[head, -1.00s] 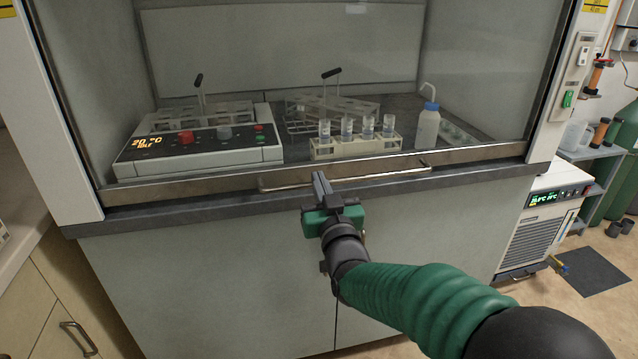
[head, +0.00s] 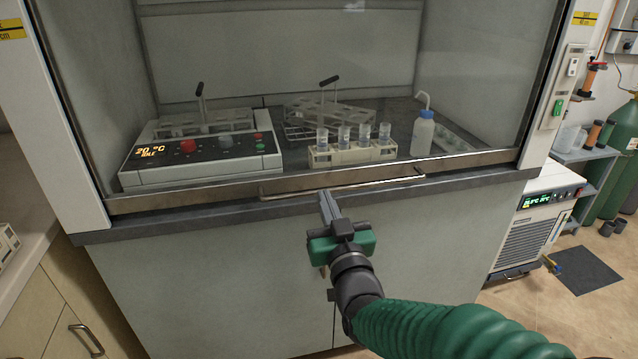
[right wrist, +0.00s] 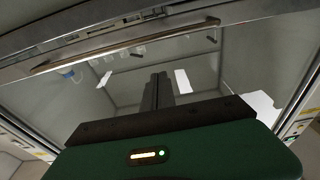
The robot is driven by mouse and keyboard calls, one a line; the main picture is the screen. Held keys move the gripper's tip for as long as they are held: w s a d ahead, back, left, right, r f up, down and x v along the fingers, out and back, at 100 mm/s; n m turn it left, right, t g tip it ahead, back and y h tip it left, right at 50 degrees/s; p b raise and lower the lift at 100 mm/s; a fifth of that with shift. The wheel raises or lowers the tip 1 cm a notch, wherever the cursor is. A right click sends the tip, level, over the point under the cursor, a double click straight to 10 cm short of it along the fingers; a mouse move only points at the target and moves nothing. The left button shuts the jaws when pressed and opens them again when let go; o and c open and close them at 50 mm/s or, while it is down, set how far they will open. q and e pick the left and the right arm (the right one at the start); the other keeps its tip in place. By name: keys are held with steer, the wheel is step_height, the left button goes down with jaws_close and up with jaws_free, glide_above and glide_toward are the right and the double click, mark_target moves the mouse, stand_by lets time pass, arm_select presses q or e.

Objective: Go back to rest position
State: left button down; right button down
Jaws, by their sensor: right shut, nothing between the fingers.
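My right gripper (head: 328,203) is shut and empty in the head view, in front of the fume hood's lower edge and just below the sash handle (head: 345,188). Its closed fingers also show in the right wrist view (right wrist: 158,90), with the handle bar (right wrist: 125,45) beyond them. I cannot tell from these views whether the fingers touch the handle; a small gap seems to show. The glass sash (head: 480,80) is lowered to the hood's front sill. My left gripper is not in view.
Behind the glass stand a heater unit (head: 205,163) reading 20 °C, a rack with several vials (head: 353,153) and a wash bottle (head: 423,133). A chiller (head: 536,222) stands to the right. A bench (head: 30,190) is at the left.

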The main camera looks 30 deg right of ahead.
steer(key=s+a+f+n+g+y, duration=0.1)
steer(key=s+a+f+g, duration=0.15)
steer(key=f, duration=0.45)
steer(key=s+a+f+g+y, duration=0.2)
steer(key=f+g, duration=0.2)
steer(key=f, duration=0.3)
steer(key=s+a+f+n+g+y, duration=0.1)
steer(key=s+a+f+g, duration=0.15)
steer(key=f, duration=0.45)
steer(key=s+f+g, duration=0.6)
steer(key=s+f, duration=0.3)
steer(key=s+a+r+g+p, duration=0.1)
steer(key=s+r+p, duration=0.2)
steer(key=r+p, duration=2.4)
steer(key=shift+s+n+g+p, duration=0.15)
steer(key=shift+n+g+p, duration=0.15)
steer(key=shift+p, duration=0.1)
